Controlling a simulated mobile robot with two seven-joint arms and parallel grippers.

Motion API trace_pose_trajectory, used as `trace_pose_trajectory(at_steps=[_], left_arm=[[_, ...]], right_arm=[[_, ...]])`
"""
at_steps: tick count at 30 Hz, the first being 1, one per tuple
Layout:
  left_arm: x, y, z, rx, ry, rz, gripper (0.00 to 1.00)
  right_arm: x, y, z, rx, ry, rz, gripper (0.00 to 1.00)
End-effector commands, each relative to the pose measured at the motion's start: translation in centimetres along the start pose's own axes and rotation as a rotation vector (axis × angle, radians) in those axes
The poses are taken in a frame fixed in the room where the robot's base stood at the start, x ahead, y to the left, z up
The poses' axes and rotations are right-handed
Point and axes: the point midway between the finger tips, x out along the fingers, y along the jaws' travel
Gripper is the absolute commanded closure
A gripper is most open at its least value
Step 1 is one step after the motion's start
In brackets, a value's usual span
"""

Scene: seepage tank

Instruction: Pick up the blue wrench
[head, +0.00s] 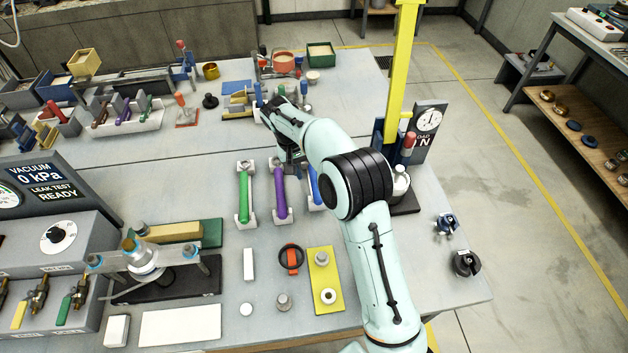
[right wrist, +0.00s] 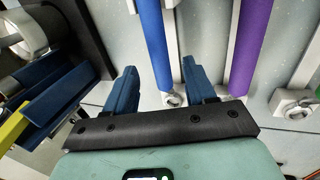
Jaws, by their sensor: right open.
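The blue wrench (head: 314,187) lies on the grey table, right of the purple wrench (head: 280,193). My right arm hides much of it in the head view. In the right wrist view the blue handle (right wrist: 156,40) runs from the top edge down between my right gripper's fingers. My right gripper (right wrist: 160,68) is open, with one blue finger on each side of the blue handle in the picture. I cannot tell its height above the handle. In the head view the right gripper (head: 291,158) is small and partly hidden under my wrist. My left gripper is not in view.
A green wrench (head: 244,194) lies left of the purple one. A yellow post (head: 402,60) and a dial gauge stand (head: 429,122) stand close right of my forearm. A yellow plate (head: 325,280) and small parts lie in front. A vacuum test box (head: 55,240) stands left.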

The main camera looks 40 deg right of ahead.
Motion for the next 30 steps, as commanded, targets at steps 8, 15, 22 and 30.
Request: trace_pose_trajectory(at_steps=[8, 15, 22, 30], left_arm=[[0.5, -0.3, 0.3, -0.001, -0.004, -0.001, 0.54], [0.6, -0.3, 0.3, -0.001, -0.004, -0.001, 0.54], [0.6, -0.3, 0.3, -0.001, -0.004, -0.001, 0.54], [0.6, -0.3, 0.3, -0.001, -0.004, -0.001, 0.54]], right_arm=[[4.1, 0.0, 0.4, 0.000, -0.004, 0.002, 0.45], [4.9, 0.0, 0.3, 0.000, 0.000, 0.000, 0.45], [4.8, 0.0, 0.3, 0.000, 0.000, 0.000, 0.87], [4.9, 0.0, 0.3, 0.000, -0.001, 0.000, 1.00]])
